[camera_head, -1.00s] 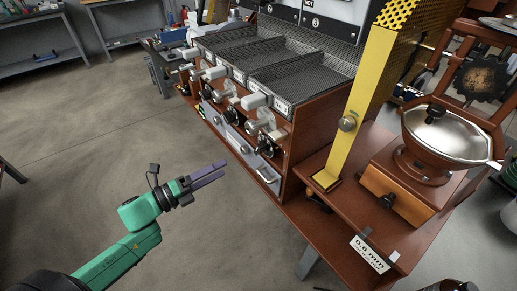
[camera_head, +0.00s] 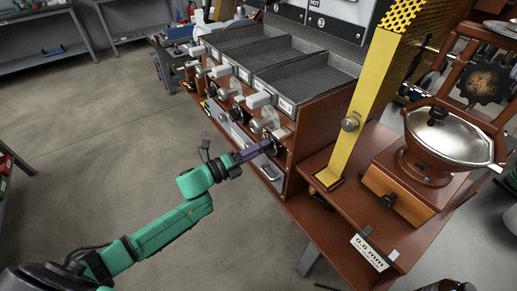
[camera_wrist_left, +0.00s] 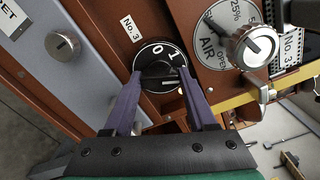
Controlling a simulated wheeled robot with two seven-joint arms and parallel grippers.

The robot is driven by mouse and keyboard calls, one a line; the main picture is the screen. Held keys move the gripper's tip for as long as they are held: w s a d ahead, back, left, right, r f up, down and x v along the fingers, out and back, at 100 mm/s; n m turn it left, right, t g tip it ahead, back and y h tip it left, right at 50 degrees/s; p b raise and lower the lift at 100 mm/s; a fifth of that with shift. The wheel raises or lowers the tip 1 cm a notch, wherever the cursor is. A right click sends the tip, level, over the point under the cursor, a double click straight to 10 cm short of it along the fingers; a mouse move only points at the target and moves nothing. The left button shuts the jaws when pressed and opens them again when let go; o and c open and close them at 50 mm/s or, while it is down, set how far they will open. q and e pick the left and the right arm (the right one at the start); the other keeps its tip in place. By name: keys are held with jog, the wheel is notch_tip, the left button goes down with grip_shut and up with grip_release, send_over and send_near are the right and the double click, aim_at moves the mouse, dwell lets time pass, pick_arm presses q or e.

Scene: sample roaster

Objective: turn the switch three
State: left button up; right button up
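Switch three is a round black dial (camera_wrist_left: 160,56) marked O and I, beside a "No. 3" label (camera_wrist_left: 131,28), in the left wrist view. A dark handle with a pale line (camera_wrist_left: 170,82) crosses its middle. My left gripper (camera_wrist_left: 159,75) has its two purple fingers apart, one on each side of the handle; I cannot tell whether they touch it. In the head view my left gripper (camera_head: 272,146) reaches the right end of the row of controls, and its fingers partly hide the switch. My right gripper is not in view.
A silver air valve knob (camera_wrist_left: 254,45) with a round scale sits right of the switch. A silver knob (camera_wrist_left: 64,45) is on the grey panel to the left. The yellow post (camera_head: 355,125) and wooden grinder (camera_head: 405,190) stand to the right. The floor in front is clear.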

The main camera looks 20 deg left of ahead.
pick_arm(q)
jog(key=c, duration=0.5)
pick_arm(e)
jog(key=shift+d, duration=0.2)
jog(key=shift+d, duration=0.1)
pick_arm(q)
jog(key=shift+n, duration=0.4)
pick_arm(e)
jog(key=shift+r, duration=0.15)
pick_arm(q)
jog(key=shift+n+p, duration=2.9)
jog(key=shift+n, duration=5.6)
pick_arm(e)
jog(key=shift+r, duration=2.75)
pick_arm(q)
jog(key=shift+f, duration=0.1)
